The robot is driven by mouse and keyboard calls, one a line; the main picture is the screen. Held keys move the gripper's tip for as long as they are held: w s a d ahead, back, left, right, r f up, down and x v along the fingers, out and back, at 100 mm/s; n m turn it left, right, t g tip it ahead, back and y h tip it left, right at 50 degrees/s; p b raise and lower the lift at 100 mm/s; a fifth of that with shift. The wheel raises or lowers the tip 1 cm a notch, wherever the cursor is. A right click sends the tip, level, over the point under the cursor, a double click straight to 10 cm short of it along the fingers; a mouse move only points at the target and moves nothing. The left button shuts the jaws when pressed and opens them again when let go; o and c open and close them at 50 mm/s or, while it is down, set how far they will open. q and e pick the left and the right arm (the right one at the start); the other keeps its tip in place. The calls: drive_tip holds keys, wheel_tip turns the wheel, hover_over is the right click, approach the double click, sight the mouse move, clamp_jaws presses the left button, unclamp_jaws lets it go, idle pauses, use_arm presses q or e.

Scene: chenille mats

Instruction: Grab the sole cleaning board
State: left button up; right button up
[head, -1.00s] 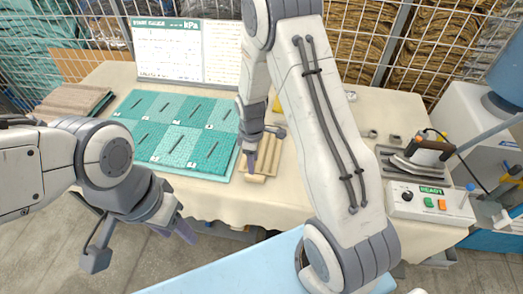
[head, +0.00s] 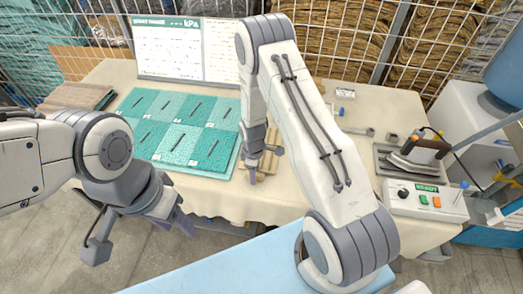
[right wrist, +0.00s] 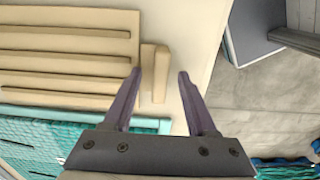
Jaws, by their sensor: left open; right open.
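The sole cleaning board (head: 271,163) is a pale wooden board with raised ridges, lying on the cloth-covered table beside the teal mat. In the right wrist view its ridged face (right wrist: 70,63) fills the upper left, and its short block-like handle (right wrist: 160,73) sticks out toward the gripper. My right gripper (head: 252,178) is over the board's near end and hides part of it. In the right wrist view my right gripper (right wrist: 159,75) is open, with the handle between its fingertips and not clamped. My left gripper (head: 182,222) is open and empty, off the table's front edge.
The teal checkered mat (head: 177,158) lies left of the board. A white chart board (head: 170,55) stands behind. An iron-like tool (head: 412,152) and a control box (head: 428,203) are at the right. A light blue surface (head: 230,270) is in front.

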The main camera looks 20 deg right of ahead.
clamp_jaws()
idle(1.3)
